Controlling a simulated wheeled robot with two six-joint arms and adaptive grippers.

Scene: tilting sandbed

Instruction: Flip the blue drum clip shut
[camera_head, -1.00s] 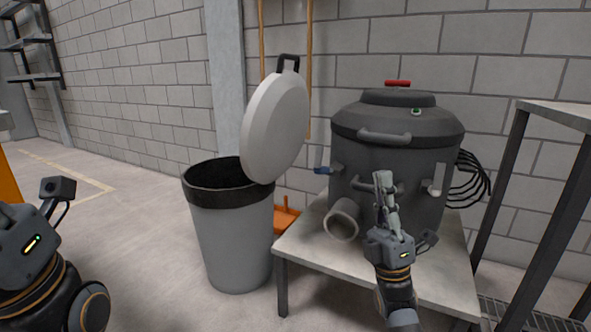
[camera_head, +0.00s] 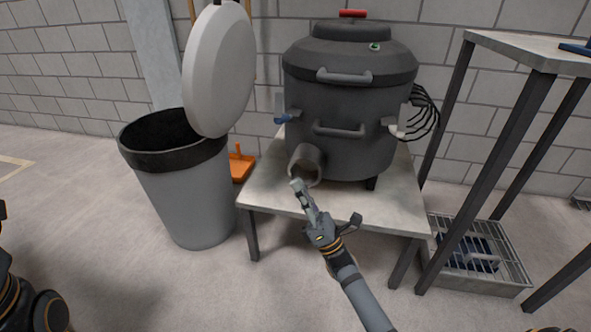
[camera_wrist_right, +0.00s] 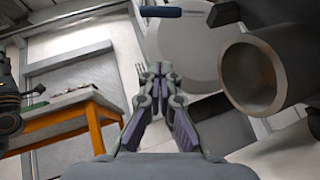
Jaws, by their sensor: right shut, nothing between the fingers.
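The dark grey drum (camera_head: 350,100) stands on a low table, its lid on top with a red handle (camera_head: 352,13). The blue clip (camera_head: 284,119) sticks out to the left from the drum's left side, below the lid rim. A blue bar, apparently this clip, crosses the top of the right wrist view (camera_wrist_right: 160,12). My right gripper (camera_head: 297,186) is shut and empty, in front of and below the drum's spout (camera_head: 306,164), apart from the clip. Its fingers also show in the right wrist view (camera_wrist_right: 157,72). Only parts of my left arm show; its gripper is out of view.
A grey bin (camera_head: 185,190) with its pale lid (camera_head: 218,70) raised stands left of the table (camera_head: 262,190). A pale clip (camera_head: 397,130) and black cables (camera_head: 424,112) are at the drum's right. A metal-legged stand (camera_head: 480,190) is further right.

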